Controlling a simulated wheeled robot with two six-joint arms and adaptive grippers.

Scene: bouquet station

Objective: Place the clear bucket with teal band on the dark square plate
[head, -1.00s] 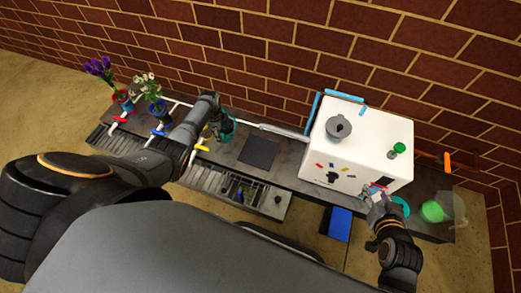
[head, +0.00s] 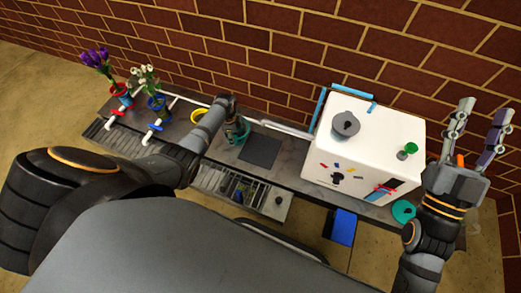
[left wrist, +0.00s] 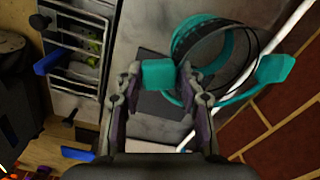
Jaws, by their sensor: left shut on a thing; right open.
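The clear bucket with teal band (left wrist: 232,50) is at my left gripper, and its teal tab (left wrist: 160,74) sits between the fingers. My left gripper (left wrist: 158,80) is shut on that tab. In the head view the bucket (head: 238,132) is mostly hidden by my left arm. The dark square plate (head: 260,150) lies on the counter just right of it. In the left wrist view the bucket partly overlaps the plate (left wrist: 152,105); its height above the counter cannot be told. My right gripper (head: 483,112) is open and empty, raised at the far right.
A white box (head: 375,150) with a grey lidded thing on top stands right of the plate. Two flower pots, red (head: 121,94) and blue (head: 157,103), stand at the left by white pipes. A yellow ring (head: 199,114) shows behind my left arm. A slotted rack lies in front.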

